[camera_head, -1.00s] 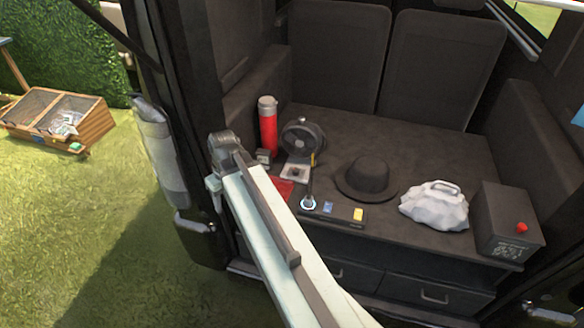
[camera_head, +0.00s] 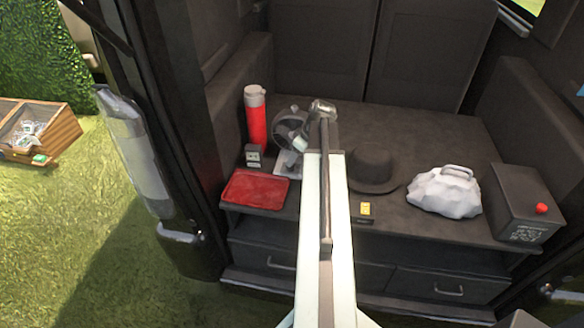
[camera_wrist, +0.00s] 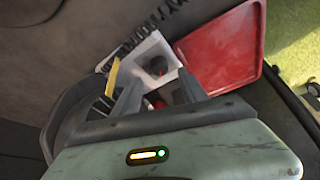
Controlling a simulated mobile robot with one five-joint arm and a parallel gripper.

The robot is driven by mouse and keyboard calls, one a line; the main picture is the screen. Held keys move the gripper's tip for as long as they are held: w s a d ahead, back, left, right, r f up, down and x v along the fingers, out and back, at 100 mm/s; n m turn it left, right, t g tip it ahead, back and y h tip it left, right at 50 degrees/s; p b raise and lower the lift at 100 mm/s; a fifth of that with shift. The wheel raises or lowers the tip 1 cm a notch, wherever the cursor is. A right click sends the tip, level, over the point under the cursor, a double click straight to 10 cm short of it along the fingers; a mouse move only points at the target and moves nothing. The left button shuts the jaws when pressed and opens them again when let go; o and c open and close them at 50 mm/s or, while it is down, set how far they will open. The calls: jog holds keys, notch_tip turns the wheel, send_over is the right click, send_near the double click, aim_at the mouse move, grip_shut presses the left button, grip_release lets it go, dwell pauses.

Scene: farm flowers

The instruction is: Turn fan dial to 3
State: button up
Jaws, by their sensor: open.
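The fan (camera_head: 288,126) stands on the van's cargo floor, partly covered by my arm in the head view. Its pale base (camera_head: 287,164) shows to the left of my arm. In the wrist view, the pale base (camera_wrist: 147,46) carries a dark round dial (camera_wrist: 157,66). My gripper (camera_wrist: 157,80) is open, with its two fingers apart on either side of the dial in that picture. I cannot tell whether they touch it. The dial's setting is too small to read.
A red tray (camera_head: 255,190) lies left of my arm, with a small dark box (camera_head: 254,156) and red flask (camera_head: 256,118) behind. A black hat (camera_head: 374,168), white bag (camera_head: 445,190) and dark box with red button (camera_head: 525,204) stand right. A yellow strip (camera_wrist: 112,78) lies near the left finger.

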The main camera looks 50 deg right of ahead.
jog(key=b+x, duration=0.3)
jog(key=x, duration=0.2)
jog(key=shift+s+f, duration=0.1)
grip_shut()
